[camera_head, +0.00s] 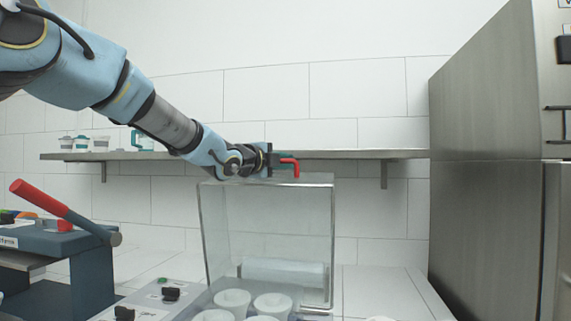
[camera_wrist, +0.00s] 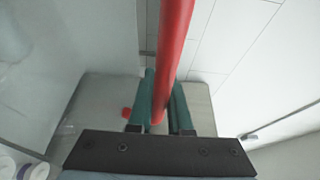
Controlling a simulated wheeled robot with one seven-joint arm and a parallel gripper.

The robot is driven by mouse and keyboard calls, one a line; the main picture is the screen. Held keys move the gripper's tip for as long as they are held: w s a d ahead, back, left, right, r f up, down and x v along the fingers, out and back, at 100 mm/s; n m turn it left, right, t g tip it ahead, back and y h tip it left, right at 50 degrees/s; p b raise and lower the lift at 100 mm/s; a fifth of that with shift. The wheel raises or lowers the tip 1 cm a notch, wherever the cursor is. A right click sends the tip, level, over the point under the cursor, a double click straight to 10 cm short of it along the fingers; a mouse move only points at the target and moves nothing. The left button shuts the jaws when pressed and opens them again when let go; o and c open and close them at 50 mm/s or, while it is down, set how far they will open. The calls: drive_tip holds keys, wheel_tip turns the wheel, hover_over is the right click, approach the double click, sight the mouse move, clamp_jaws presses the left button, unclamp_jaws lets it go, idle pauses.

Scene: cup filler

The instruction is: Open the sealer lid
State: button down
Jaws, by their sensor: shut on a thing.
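The sealer lid (camera_head: 265,215) is a clear, box-like cover with a pale metal edge, standing raised and roughly upright in the head view. Its red handle (camera_head: 291,162) is at the top edge. My gripper (camera_head: 280,162) is at that top edge with its green fingers around the handle. In the wrist view the red handle (camera_wrist: 173,35) runs as a bar between the two green fingers of my gripper (camera_wrist: 163,92), which are shut on it. The gripper partly hides the handle in the head view.
Below the lid are several white cups (camera_head: 233,300) and a panel with black knobs (camera_head: 170,293). A dark device with a red lever (camera_head: 38,197) stands at left. A shelf (camera_head: 350,154) runs behind my gripper. A tall steel cabinet (camera_head: 485,180) stands at right.

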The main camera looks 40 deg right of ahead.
sight(285, 160)
drive_tip(key=a+b, duration=0.1)
drive_tip(key=s+a+b, duration=0.1)
drive_tip(key=b, duration=0.1)
drive_tip(key=a+h+b, duration=0.1)
drive_tip(key=b, duration=0.1)
drive_tip(key=shift+s+f, duration=0.25)
drive_tip(key=shift+s, duration=0.05)
drive_tip(key=shift+s+a+r+m+b, duration=0.3)
drive_tip(key=shift+s+a+b, duration=0.2)
drive_tip(key=shift+a+b, duration=0.25)
drive_tip(key=shift+d, duration=0.1)
drive_tip(key=c, duration=1.1)
unclamp_jaws()
drive_tip(key=a, duration=0.3)
drive_tip(key=s+a+b, duration=0.1)
drive_tip(key=a, duration=0.3)
drive_tip(key=s+a+f, duration=0.1)
drive_tip(key=a, duration=0.2)
drive_tip(key=shift+a+b, duration=0.3)
